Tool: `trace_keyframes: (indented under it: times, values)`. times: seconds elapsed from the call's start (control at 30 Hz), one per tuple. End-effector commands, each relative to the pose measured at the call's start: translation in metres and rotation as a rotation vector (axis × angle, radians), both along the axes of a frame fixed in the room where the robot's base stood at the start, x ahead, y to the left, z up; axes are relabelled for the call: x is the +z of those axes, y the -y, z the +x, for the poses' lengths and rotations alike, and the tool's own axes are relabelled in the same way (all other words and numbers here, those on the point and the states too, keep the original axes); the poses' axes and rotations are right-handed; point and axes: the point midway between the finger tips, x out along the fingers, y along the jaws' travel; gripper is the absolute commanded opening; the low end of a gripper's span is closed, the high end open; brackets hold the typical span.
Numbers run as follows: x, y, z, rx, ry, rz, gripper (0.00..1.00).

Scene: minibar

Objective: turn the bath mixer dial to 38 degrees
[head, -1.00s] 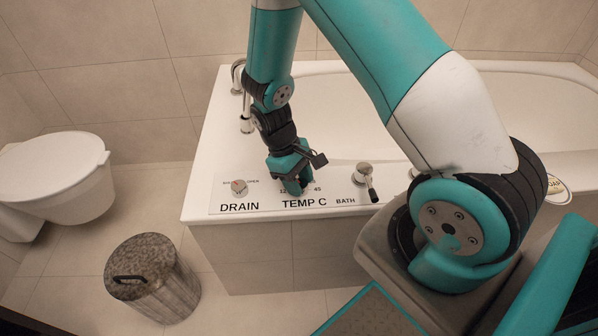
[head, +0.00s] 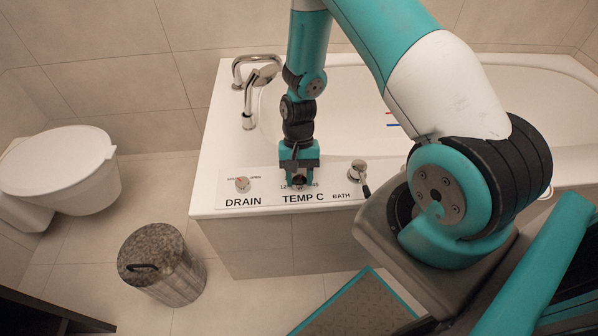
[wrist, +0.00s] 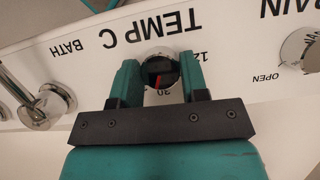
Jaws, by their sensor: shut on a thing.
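The temperature dial is a round metal knob (wrist: 160,66) on the white tub-rim panel, by the label TEMP C. In the wrist view a red mark shows on its dark face, toward the partly hidden 30; the exact setting cannot be read. My gripper (head: 299,183) is above the dial, fingers pointing down. In the wrist view my gripper (wrist: 160,80) has one finger on each side of the knob and is shut on it. The fingers hide its sides.
The DRAIN knob (head: 242,184) is left of the dial, and the BATH lever (head: 359,173) is right. A chrome spout and hand shower (head: 258,80) stand on the rim behind. A bin (head: 160,262) and toilet (head: 60,165) are at left.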

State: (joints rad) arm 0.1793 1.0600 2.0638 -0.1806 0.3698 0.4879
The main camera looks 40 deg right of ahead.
Motion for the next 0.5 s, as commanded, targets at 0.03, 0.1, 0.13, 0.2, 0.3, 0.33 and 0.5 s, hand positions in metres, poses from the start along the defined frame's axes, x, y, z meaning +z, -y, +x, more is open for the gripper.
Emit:
trace_keyframes:
  times: [0.03,0.1,0.13,0.2,0.3,0.33,0.5]
  values:
    - [0.0026,0.0009,-0.0003,-0.047,0.0,0.0,0.17]
    - [0.0024,0.0013,-0.0003,-0.108,0.001,-0.001,0.17]
    - [0.0024,0.0012,-0.0003,-0.134,0.001,-0.001,0.17]
    - [0.0021,0.0014,-0.0002,-0.192,0.001,0.0,0.17]
    - [0.0016,0.0015,-0.0004,-0.265,0.001,0.0,0.17]
    - [0.0016,0.0014,-0.0005,-0.286,0.001,0.0,0.17]
    - [0.0011,0.0019,-0.0005,-0.38,0.001,-0.002,0.17]
